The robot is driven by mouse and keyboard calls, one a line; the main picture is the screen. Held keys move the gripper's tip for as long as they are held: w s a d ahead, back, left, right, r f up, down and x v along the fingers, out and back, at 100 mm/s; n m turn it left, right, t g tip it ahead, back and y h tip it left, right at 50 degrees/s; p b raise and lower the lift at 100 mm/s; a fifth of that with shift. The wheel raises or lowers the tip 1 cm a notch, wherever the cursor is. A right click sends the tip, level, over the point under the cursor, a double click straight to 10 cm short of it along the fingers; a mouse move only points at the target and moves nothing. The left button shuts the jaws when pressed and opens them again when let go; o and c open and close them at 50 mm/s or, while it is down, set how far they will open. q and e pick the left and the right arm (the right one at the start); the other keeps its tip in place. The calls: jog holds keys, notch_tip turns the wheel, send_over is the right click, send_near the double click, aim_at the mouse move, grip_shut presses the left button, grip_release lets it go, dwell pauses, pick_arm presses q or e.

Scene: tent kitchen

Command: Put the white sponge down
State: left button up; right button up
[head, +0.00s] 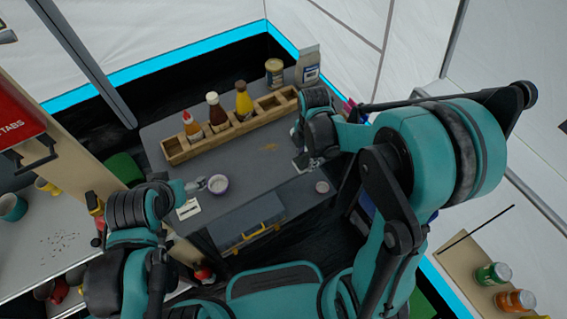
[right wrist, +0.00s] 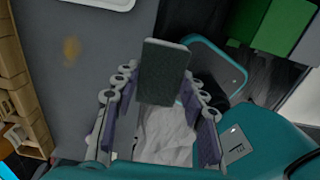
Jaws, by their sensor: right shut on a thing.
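My right gripper (head: 303,158) is over the right side of the grey table (head: 255,192). In the right wrist view my right gripper (right wrist: 160,110) is shut on the sponge (right wrist: 163,72), held between its two fingers. The sponge turns a dark grey-green rough face to the camera, with a thin pale edge. In the head view the sponge is mostly hidden by the gripper, and I cannot tell whether it touches the table.
A wooden rack (head: 225,137) with sauce bottles (head: 243,99) lines the table's back edge. A tin (head: 274,72) and a bag (head: 308,66) stand behind it. A brown stain (head: 269,147) and a small round item (head: 322,187) are on the table. The table middle is clear.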

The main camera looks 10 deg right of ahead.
jog(key=b, duration=0.2)
send_over(283, 167)
notch_tip(283, 167, down, 5)
jog(key=shift+w+d+f, duration=0.1)
jog(key=shift+f, duration=0.05)
jog(key=shift+f+b, duration=0.95)
jog(key=shift+f, duration=0.95)
jog(key=shift+f, duration=0.15)
jog(key=o, duration=1.2)
